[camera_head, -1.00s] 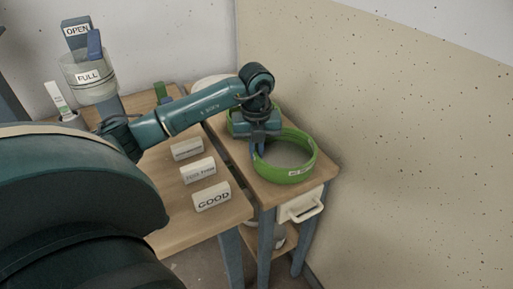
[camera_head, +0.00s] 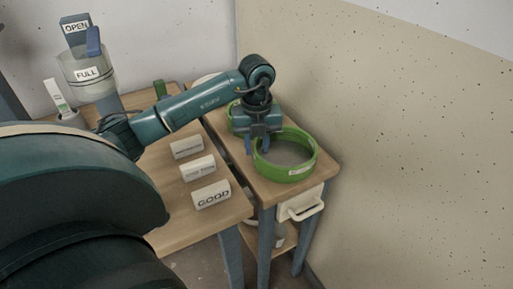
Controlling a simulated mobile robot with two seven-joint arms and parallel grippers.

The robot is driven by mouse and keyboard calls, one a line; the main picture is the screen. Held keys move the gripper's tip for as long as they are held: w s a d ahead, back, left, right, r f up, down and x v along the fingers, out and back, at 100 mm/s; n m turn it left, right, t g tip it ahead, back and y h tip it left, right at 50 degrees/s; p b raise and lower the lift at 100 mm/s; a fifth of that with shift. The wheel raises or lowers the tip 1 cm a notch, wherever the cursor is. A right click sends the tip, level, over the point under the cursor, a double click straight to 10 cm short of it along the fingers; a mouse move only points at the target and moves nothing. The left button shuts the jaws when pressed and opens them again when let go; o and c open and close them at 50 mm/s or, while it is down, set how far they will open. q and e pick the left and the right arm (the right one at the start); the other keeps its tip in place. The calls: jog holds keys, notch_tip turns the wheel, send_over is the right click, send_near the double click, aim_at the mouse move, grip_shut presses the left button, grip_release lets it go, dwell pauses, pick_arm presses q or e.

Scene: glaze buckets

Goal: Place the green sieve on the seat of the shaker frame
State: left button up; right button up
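A green sieve (camera_head: 289,175), a round ring with a pale mesh and a white label, lies flat on the narrow wooden side table. My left gripper (camera_head: 257,146) points down at the sieve's far left rim. Its fingers look apart; I cannot tell whether the rim is between them or touched. A second green ring (camera_head: 231,120) sits behind, partly hidden by my gripper and wrist. I cannot make out the shaker frame or its seat in this view. My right gripper is not in view.
A white round thing (camera_head: 206,80) is behind my arm.

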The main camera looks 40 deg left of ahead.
pick_arm(q)
notch_tip(320, 180, up, 11)
jog(key=d+p, duration=0.1)
jog(key=shift+s, duration=0.35)
jog(key=shift+o, duration=0.4)
jog(key=shift+d+r+p, duration=0.15)
jog(key=shift+r+p, duration=0.2)
jog(key=shift+r, duration=0.05)
jog(key=n+t+b, duration=0.1)
jog(key=n+t, duration=0.2)
jog(key=n, duration=2.4)
send_near(310, 159)
jog(key=x, duration=1.1)
jog(key=shift+f, duration=0.15)
